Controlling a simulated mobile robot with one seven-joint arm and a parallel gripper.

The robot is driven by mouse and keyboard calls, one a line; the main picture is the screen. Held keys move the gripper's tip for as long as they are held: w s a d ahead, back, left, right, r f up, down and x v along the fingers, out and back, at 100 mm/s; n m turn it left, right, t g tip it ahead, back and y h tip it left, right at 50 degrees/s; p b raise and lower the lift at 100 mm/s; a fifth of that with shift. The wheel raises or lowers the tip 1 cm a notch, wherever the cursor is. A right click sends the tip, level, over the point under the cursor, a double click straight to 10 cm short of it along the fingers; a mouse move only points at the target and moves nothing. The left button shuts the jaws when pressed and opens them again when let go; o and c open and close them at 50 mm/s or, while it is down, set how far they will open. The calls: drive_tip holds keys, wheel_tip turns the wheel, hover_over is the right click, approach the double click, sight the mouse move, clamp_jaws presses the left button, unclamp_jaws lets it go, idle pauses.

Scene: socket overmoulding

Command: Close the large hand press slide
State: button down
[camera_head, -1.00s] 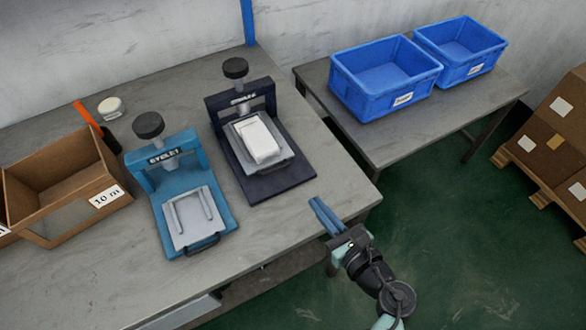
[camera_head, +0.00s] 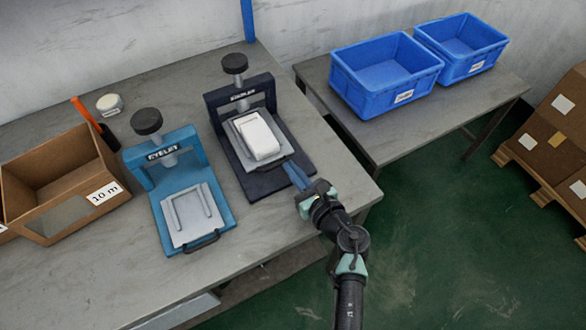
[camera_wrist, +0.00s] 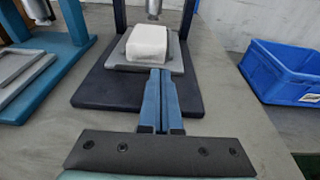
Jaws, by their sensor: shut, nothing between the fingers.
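The dark navy hand press (camera_head: 283,185) stands on the workbench, its slide (camera_head: 276,160) out in front of its column. A white block (camera_head: 258,136) sits on the slide. My gripper (camera_head: 288,164) is shut and empty, its blue fingers at the front edge of this slide. In the wrist view the fingertips (camera_wrist: 160,72) reach the front of the slide (camera_wrist: 182,62), just before the white block (camera_wrist: 147,45). They hide part of the slide's front edge and its handle. I cannot tell whether they touch it.
A light blue press (camera_head: 222,221) with a grey slide stands to the left. A cardboard box (camera_head: 65,205) and an orange-handled tool (camera_head: 84,112) are further left. Two blue crates (camera_head: 372,92) (camera_head: 480,56) stand on the side table. The bench front is clear.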

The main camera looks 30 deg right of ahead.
sight(277, 147)
drive_tip(key=shift+w, duration=0.1)
drive_tip(key=x, duration=0.2)
drive_tip(key=r+b+x, duration=0.1)
drive_tip(key=x, duration=0.1)
drive_tip(key=shift+w+f+b, duration=0.15)
drive_tip(key=shift+w+b, duration=0.1)
drive_tip(key=shift+b, duration=0.05)
drive_tip(key=shift+r, duration=0.35)
